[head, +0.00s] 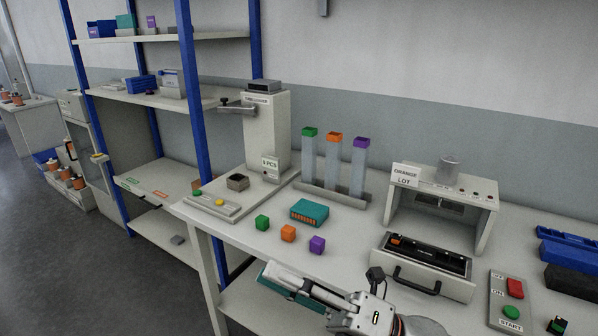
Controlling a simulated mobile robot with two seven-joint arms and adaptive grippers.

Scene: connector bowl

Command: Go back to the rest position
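My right gripper (290,280) is in front of the workbench's near edge at the bottom middle, reaching toward the left. A teal strip (285,284) shows along its fingers; I cannot tell whether it is held or lies behind them. Whether the fingers are open or shut is unclear. My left gripper is not in view. A small dark bowl (237,182) sits at the base of the tall machine (266,135) labelled 5 PCS. A teal box (309,211) with an orange front lies on the bench, apart from my gripper.
Behind are three capped tubes (333,165). At right are an ORANGE LOT station (440,199), a drawer with a black handle (416,285) and a button panel (509,300). Blue-framed shelves (165,95) stand left.

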